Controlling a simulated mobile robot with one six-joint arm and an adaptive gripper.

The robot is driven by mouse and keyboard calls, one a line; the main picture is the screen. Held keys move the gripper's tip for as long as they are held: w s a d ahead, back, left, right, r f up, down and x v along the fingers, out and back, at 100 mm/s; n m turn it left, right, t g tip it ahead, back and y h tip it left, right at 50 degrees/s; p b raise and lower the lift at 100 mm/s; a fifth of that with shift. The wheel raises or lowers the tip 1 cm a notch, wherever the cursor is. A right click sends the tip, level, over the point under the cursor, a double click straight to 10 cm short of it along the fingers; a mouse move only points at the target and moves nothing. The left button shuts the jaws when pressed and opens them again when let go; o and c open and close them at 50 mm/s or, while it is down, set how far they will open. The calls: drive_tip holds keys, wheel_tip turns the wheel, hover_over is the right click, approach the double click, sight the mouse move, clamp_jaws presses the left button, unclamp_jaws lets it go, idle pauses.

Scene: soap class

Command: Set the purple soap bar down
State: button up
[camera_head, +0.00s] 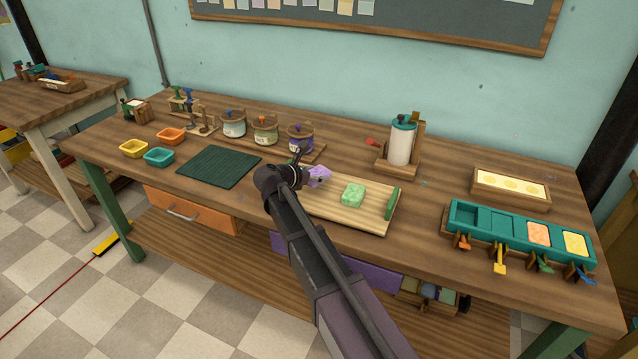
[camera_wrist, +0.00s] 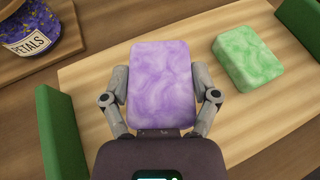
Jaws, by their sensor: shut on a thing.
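The purple soap bar (camera_wrist: 161,82) is a marbled block between the two fingers of my gripper (camera_wrist: 161,98) in the wrist view. My gripper is shut on it, one finger on each side. In the head view the purple soap bar (camera_head: 320,174) shows just past my gripper (camera_head: 304,172), over the left part of the pale wooden board (camera_head: 345,215). I cannot tell whether the bar touches the board or is held just above it.
A green soap bar (camera_head: 353,195) lies on the board to the right, apart from the purple one. Green end pieces (camera_head: 393,203) bound the board. Jars (camera_head: 299,138) stand behind. A dark green mat (camera_head: 220,166) lies left. A teal mold tray (camera_head: 480,216) stands right.

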drive_tip(key=shift+f+b, duration=1.6)
drive_tip(key=shift+f, duration=0.1)
drive_tip(key=shift+f, duration=0.15)
drive_tip(key=o, duration=1)
drive_tip(key=shift+o, duration=0.2)
